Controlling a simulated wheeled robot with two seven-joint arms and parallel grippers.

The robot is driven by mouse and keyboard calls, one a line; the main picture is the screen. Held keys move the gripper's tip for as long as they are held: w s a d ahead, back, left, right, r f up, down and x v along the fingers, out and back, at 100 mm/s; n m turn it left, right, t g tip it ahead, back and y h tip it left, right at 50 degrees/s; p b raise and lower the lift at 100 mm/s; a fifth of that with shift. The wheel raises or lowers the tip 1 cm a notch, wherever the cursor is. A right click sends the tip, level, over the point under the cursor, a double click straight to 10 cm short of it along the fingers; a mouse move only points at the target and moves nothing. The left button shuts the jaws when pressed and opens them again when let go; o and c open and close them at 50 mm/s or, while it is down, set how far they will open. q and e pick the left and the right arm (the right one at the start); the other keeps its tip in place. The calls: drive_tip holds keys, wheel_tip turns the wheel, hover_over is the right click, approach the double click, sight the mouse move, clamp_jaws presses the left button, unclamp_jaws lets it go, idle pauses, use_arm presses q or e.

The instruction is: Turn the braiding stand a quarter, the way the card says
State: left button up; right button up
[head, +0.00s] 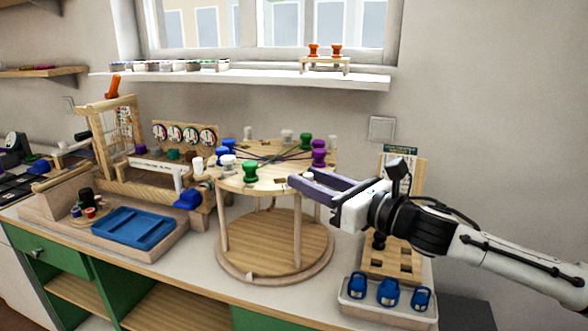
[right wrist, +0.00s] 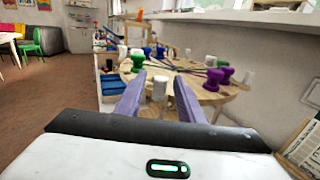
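The braiding stand (head: 275,253) is a round wooden top on posts over a round base, standing on the counter. Green, blue, purple and white bobbins sit around its top, with dark threads running to the middle. White pegs also stand at its rim. My right gripper (head: 304,180) is at the right rim of the top, fingers apart. In the right wrist view, a white peg (right wrist: 160,88) stands between the open fingers, with a gap on both sides. A card (head: 400,150) with a green top stands behind my right arm; its marks are too small to read. My left gripper is not in view.
A blue tray (head: 134,231) and a wooden loom (head: 112,150) stand left of the stand. Blue weights (head: 388,291) sit in a pale tray at front right. A wooden rack (head: 392,262) is under my right arm. A shelf (head: 270,78) runs above.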

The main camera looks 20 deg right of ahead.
drive_tip(key=shift+x, duration=2.4)
drive_tip(key=shift+c, duration=0.3)
clamp_jaws()
